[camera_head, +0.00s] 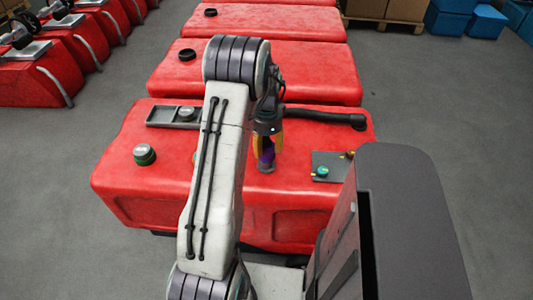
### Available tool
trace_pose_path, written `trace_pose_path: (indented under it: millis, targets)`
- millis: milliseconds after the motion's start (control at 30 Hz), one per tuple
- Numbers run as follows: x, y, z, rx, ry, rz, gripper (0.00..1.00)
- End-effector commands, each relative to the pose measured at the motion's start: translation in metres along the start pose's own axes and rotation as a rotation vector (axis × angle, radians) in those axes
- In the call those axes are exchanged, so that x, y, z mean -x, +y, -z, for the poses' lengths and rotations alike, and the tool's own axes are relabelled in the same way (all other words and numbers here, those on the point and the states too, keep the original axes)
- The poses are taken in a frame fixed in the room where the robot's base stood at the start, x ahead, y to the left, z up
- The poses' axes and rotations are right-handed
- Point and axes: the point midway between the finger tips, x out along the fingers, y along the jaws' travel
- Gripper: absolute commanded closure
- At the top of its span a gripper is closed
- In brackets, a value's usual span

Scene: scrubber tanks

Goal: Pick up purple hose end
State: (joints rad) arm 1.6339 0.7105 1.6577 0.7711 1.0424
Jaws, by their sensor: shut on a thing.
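My gripper (267,158) hangs below the end of my arm over the nearest red tank (195,210). Its yellow fingers are shut on a small purple hose end (266,157), which shows between them. Most of the hose end is hidden by the fingers. I cannot tell whether it still touches the tank surface.
More red tanks (255,70) stand behind and at the left. Blue boxes (487,22) stand at the back right. Grey floor is clear on both sides.

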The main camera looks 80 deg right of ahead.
Motion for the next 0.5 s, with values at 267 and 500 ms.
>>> trace_pose_path:
  millis: [267,500]
  targets:
    - [0.026,0.019,0.046,-0.007,0.001,0.001,0.88]
    - [0.049,0.033,0.081,-0.004,0.001,0.001,0.88]
